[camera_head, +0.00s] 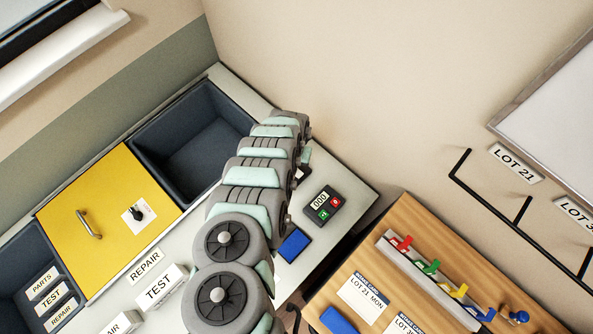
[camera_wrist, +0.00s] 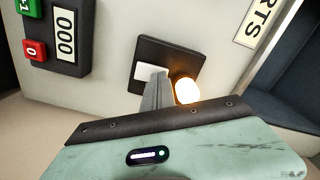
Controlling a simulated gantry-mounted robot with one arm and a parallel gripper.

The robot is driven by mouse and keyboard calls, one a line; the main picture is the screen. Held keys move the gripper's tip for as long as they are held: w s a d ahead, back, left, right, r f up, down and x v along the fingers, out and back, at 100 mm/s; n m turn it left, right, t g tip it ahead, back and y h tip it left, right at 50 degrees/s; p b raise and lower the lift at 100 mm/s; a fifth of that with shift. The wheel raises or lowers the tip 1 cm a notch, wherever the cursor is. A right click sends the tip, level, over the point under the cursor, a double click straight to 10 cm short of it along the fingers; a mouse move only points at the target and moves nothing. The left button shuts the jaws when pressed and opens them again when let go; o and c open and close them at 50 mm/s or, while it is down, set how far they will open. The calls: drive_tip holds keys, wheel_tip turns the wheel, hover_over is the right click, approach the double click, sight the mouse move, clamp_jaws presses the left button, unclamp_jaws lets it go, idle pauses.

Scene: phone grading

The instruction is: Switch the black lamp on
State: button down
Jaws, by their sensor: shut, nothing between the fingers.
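The black lamp (camera_wrist: 188,52) is a dark square plate with a white switch (camera_wrist: 148,71) and a round bulb (camera_wrist: 187,91). It shows in the wrist view, on the pale counter top. The bulb glows bright white with a warm halo. My gripper (camera_wrist: 158,77) is shut and empty. Its fingertips are over the plate, at the switch's right part and left of the bulb. I cannot tell whether they touch the switch. In the head view my arm hides most of the lamp and the fingertips.
A counter device (camera_head: 323,206) with a 000 display and red and green buttons stands close by; it also shows in the wrist view (camera_wrist: 62,33). A blue phone (camera_head: 294,244) lies near it. A dark open bin (camera_head: 165,135) and a yellow panel (camera_head: 85,200) are left of my arm.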

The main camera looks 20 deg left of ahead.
wheel_tip(320, 180, up, 7)
drive_tip(key=p, duration=0.6)
idle(0.7)
